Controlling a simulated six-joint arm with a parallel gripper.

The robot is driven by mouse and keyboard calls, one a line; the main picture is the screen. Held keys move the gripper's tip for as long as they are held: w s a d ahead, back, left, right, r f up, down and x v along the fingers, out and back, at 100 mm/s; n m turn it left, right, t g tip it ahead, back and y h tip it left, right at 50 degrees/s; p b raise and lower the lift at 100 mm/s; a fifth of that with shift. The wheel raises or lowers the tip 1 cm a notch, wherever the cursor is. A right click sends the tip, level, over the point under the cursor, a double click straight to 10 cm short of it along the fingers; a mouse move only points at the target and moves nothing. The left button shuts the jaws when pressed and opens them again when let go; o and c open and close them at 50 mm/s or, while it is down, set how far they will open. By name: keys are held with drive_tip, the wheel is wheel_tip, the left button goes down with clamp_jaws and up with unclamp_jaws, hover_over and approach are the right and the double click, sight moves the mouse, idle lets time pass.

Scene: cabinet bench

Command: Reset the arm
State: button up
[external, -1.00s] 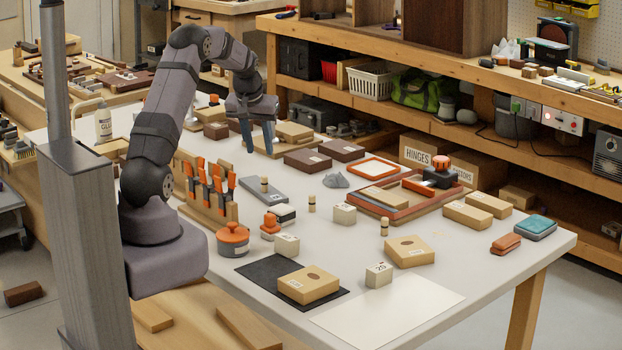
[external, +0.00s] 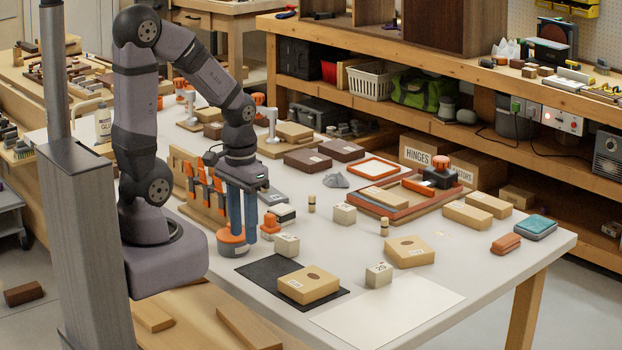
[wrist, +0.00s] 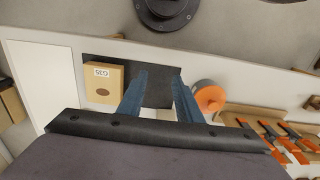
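My gripper (external: 243,230) has two blue fingers pointing down over the left front part of the bench. In the external view they overlap the grey pot with an orange lid (external: 230,248). In the wrist view the fingers (wrist: 159,82) stand apart with nothing between them, with part of the black mat (wrist: 158,92) showing in the gap. The orange-lidded pot (wrist: 209,98) shows just right of the right finger there. My gripper is open and empty. Whether a fingertip touches the pot or its surroundings I cannot tell.
A wooden box (external: 308,284) lies on the black mat, with a white sheet (external: 388,310) to its right. A rack of orange-handled tools (external: 203,190) stands close behind my gripper. An orange stamp-like piece (external: 270,224) and small labelled blocks (external: 286,244) are close on the right.

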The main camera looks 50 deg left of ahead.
drive_tip(key=shift+s+d, duration=0.1)
drive_tip(key=shift+s, duration=0.2)
wheel_tip(320, 180, up, 2)
drive_tip(key=p, duration=0.2)
drive_tip(key=shift+r+p, duration=0.25)
drive_tip(key=shift+p, duration=0.05)
drive_tip(key=shift+o, duration=0.5)
drive_tip(key=shift+f, duration=0.15)
drive_tip(key=shift+w, duration=0.1)
